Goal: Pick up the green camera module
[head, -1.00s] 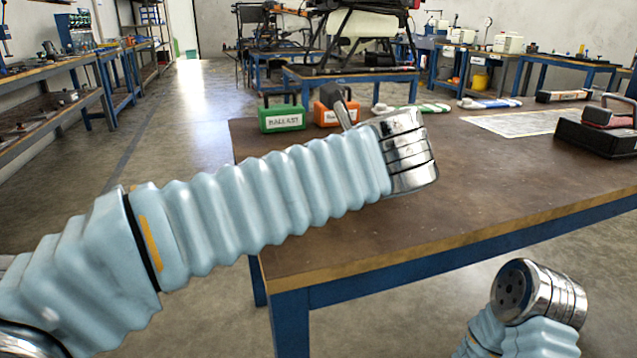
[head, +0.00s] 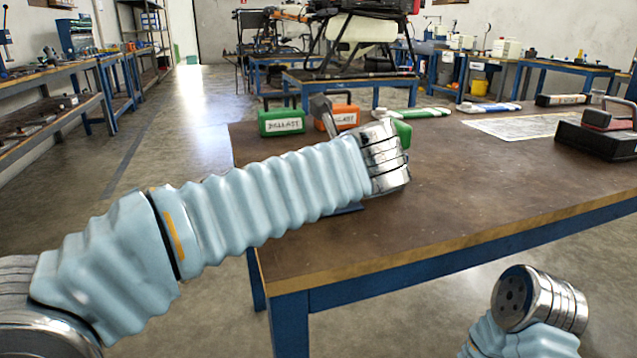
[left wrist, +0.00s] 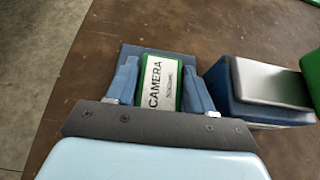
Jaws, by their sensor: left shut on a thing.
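The green camera module (left wrist: 174,72) has a white label reading CAMERA MODULE and shows in the left wrist view. It lies between the two dark blue fingers of my left gripper (left wrist: 158,82), which is shut on its sides. A dark blue flat piece (left wrist: 131,54) shows just beyond and around it. I cannot tell whether the module touches the table. In the head view my left wrist is over the table's left part and hides the module and fingers.
A blue block with a silvery top (left wrist: 268,82) stands close to the right of my left gripper, with a green object (left wrist: 312,72) beside it. Green (head: 282,121) and orange (head: 343,117) cases stand at the table's back left. The front of the brown table (head: 470,195) is clear.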

